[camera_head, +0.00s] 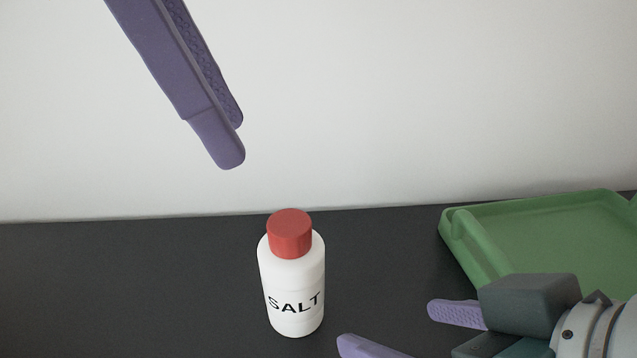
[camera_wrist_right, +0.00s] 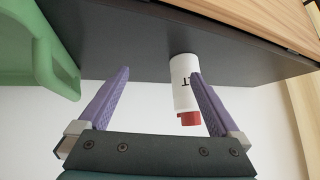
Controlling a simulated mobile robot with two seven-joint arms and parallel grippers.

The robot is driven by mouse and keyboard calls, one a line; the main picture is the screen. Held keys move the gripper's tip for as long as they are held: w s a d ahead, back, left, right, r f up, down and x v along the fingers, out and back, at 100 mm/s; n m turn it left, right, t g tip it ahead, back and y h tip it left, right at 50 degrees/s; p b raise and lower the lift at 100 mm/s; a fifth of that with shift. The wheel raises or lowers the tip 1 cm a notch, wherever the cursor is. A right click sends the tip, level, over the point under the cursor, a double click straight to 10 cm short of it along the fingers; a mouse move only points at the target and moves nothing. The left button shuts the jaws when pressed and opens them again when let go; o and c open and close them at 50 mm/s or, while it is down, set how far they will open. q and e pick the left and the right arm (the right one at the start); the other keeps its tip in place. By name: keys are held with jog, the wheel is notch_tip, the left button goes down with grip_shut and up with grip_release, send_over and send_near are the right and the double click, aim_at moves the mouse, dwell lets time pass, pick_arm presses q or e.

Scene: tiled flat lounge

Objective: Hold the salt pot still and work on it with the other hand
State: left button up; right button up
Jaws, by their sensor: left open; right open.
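The salt pot (camera_head: 292,278) is a white bottle with a red cap (camera_head: 289,234) and the word SALT on its front. It stands upright on the dark surface in the head view. My left gripper (camera_head: 232,146) hangs above and to the left of the pot, open and apart from it. My right gripper (camera_head: 398,328) is low, to the right of the pot, open and empty. In the right wrist view the pot (camera_wrist_right: 184,82) appears beyond the fingers of my right gripper (camera_wrist_right: 160,82), partly behind the right-hand finger. I cannot tell whether they touch there.
A green tray (camera_head: 460,226) lies on the dark surface (camera_head: 120,290) at the right, behind my right gripper; it also shows in the right wrist view (camera_wrist_right: 68,68). A pale wall stands behind. The surface left of the pot is clear.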

aim_at(321, 275)
jog(key=w+a+y, duration=0.1)
jog(key=w+a+r+y, duration=0.1)
jog(key=a, duration=0.1)
jog(key=w+a+r+n+t+y, duration=0.1)
jog(key=a, duration=0.1)
jog(key=shift+w+y, duration=0.35)
jog(key=shift+y, duration=0.05)
jog(key=shift+w+a+n+y, duration=0.35)
jog(key=shift+w+n+y, duration=0.15)
jog(key=shift+n, duration=0.4)
jog(key=shift+d+f+n+y, duration=0.15)
jog(key=shift+n+y, duration=0.25)
jog(key=shift+n, duration=0.4)
jog(key=shift+d+f+n+y, duration=0.2)
jog(key=shift+f+n+y, duration=0.1)
jog(key=shift+n, duration=0.4)
jog(key=shift+s+d+f+n+g+y, duration=0.35)
jog(key=shift+d+f+n+g+y, duration=0.3)
jog(key=shift+n, duration=0.45)
jog(key=x, duration=0.9)
jog(key=shift+w+a+f, duration=0.1)
jog(key=shift+w+a, duration=0.05)
jog(key=shift+a, duration=0.15)
jog(key=c, duration=1.5)
